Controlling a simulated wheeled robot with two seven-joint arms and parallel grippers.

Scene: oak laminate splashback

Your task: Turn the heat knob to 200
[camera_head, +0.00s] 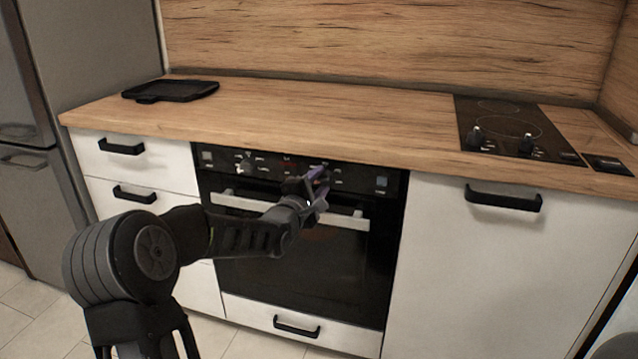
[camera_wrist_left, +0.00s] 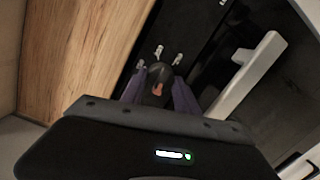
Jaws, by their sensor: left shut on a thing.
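The oven's black control panel (camera_head: 225,160) runs under the worktop, with small white markings on it. My left gripper (camera_head: 318,180) reaches the panel right of its middle and hides the part behind it. In the left wrist view, the purple fingers of my left gripper (camera_wrist_left: 158,88) are closed on both sides of a dark rounded knob (camera_wrist_left: 157,76) with an orange-red mark. I cannot read a number or tell where the knob points. My right gripper is not in view.
The oven door handle (camera_head: 348,220) runs just below the gripper. The worktop (camera_head: 330,115) edge is above it. A black tray (camera_head: 170,90) lies at the left and a hob (camera_head: 505,125) with two knobs at the right. The middle worktop is clear.

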